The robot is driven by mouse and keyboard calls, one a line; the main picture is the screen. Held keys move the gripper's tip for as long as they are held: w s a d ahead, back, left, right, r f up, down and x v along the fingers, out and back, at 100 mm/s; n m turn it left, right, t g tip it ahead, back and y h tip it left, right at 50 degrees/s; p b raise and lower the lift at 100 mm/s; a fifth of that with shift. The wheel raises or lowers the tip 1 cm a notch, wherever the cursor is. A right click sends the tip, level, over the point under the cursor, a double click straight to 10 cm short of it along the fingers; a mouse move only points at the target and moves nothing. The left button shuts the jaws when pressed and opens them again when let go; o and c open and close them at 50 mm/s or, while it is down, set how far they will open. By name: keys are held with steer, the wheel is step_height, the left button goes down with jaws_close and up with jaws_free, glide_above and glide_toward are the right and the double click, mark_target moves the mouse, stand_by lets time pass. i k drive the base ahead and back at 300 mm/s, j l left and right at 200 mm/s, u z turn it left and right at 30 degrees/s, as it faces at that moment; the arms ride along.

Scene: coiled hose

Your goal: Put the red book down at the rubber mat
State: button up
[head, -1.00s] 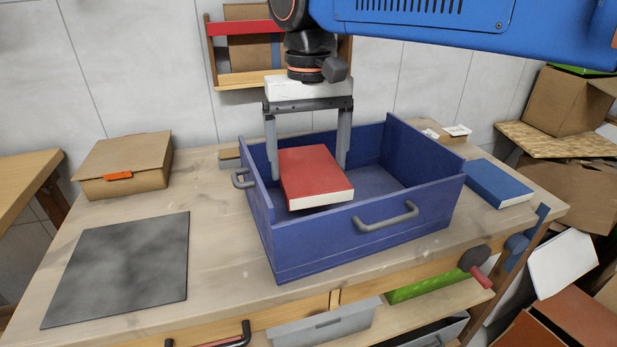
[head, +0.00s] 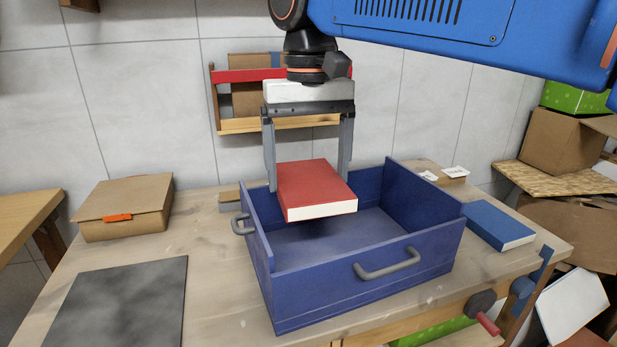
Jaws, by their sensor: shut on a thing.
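The red book (head: 316,184) is held flat between the two fingers of my gripper (head: 310,180). The gripper is shut on it from above, with a finger on each side. The book hangs over the blue open box (head: 340,285), at about the height of its far rim and seemingly clear of its floor. The rubber mat (head: 125,305) is a dark grey flat square on the bench at the lower left. Its near part is cut off by the frame edge. Nothing lies on the visible part of the mat.
A cardboard box (head: 125,205) with an orange tab stands behind the mat. A blue book (head: 498,226) lies right of the blue box. The blue box has grey handles, and its left wall stands between the held book and the mat. A wall shelf (head: 265,124) is behind the gripper.

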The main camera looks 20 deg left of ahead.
mark_target(121, 305)
steer(key=k+l, duration=0.8)
